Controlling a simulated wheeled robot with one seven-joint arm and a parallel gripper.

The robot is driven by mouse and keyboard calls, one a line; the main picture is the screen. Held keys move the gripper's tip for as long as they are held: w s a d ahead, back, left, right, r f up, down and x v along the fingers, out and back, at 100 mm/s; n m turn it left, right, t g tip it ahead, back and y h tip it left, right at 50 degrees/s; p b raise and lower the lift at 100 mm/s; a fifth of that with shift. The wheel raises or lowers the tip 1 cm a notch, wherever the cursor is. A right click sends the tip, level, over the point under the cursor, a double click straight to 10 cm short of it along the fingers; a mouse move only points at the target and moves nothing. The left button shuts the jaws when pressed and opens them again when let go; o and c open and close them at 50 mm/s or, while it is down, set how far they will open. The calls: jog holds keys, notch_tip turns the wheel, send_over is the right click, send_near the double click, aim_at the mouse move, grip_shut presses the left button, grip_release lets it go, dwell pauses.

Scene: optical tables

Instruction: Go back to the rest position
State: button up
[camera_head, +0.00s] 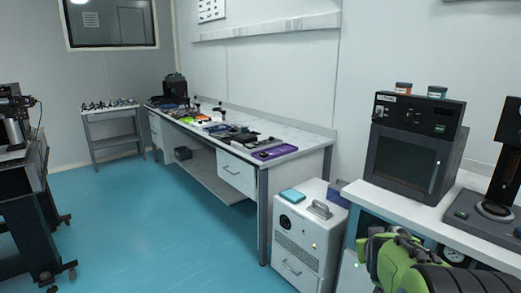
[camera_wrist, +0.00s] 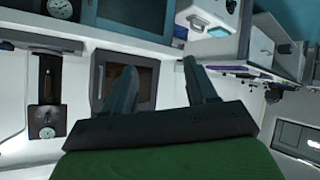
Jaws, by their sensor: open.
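My gripper (camera_wrist: 160,82) shows in the wrist view with its two dark fingers spread well apart and nothing between them. That view is tilted, with the room turned round. In the head view only my green and black arm shows at the lower right, in front of the right-hand bench, and the fingers cannot be made out there.
A dark oven-like instrument (camera_head: 407,150) stands on the right bench (camera_head: 400,206), beside a dark stand (camera_head: 497,208). A white cabinet (camera_head: 303,240) is left of the arm. A long workbench (camera_head: 303,160) with tools runs along the wall. The blue floor (camera_head: 160,235) is clear mid-room.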

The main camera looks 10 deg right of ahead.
jog(key=s+a+r+n+g+y, duration=0.1)
jog(key=s+a+y, duration=0.1)
jog(key=s+a, duration=0.5)
jog(key=s+a+r+n+y, duration=0.1)
jog(key=s+a+r+y, duration=0.3)
jog(key=a, duration=0.6)
jog(key=s+a+f+n+g, duration=0.1)
jog(key=s+a+f, duration=0.1)
jog(key=s+a, duration=0.35)
jog(key=s+a+f+g, duration=0.1)
jog(key=s+a+f, duration=0.15)
jog(key=s, duration=0.65)
notch_tip(320, 180, up, 18)
jog(key=d+p, duration=0.1)
jog(key=p, duration=1.7)
jog(key=shift+w+f+g, duration=0.2)
jog(key=shift+g, duration=0.1)
